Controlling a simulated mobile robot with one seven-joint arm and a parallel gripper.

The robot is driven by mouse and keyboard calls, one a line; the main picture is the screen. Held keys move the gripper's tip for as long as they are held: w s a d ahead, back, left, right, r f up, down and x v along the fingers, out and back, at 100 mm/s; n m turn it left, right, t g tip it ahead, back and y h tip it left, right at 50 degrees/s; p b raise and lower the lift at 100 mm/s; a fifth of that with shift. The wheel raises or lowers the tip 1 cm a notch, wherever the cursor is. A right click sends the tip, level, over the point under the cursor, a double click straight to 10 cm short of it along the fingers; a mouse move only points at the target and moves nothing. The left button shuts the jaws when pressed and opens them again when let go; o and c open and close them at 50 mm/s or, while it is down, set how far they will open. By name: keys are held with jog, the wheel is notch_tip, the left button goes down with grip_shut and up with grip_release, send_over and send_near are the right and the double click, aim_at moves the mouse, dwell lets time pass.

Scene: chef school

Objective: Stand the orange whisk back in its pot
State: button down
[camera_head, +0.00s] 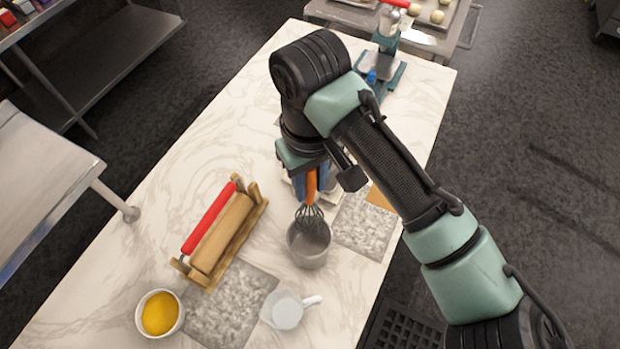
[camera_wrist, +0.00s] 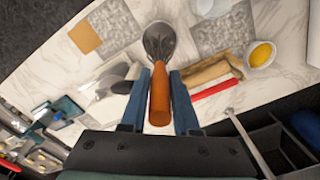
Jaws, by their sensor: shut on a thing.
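The whisk has an orange handle (camera_head: 311,184) and a dark wire head (camera_head: 310,214). My gripper (camera_head: 306,184) is shut on the orange handle, which also shows between the blue fingers in the wrist view (camera_wrist: 159,95). The whisk hangs head down, roughly upright. The grey metal pot (camera_head: 309,246) stands on the marble counter. In the head view the lower wires overlap the pot's mouth. In the wrist view the wire head (camera_wrist: 160,40) lies over the pot, whose rim is mostly hidden. I cannot tell how deep the wires reach.
A rolling-pin rack (camera_head: 222,240) with a red-handled pin stands left of the pot. A white jug (camera_head: 286,311) and a bowl of yellow food (camera_head: 159,314) are in front. Grey speckled mats (camera_head: 366,222) lie on the counter. A teal scale-like device (camera_head: 383,68) stands at the back.

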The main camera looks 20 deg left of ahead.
aim_at(310, 210)
jog(key=shift+w+f+b, duration=0.1)
jog(key=shift+f+b, duration=3.35)
jog(key=shift+f, duration=1.75)
jog(key=c, duration=0.6)
grip_release()
jog(key=shift+r, duration=0.15)
notch_tip(310, 210, up, 13)
jog(key=shift+f+b, duration=0.1)
jog(key=shift+b, duration=0.35)
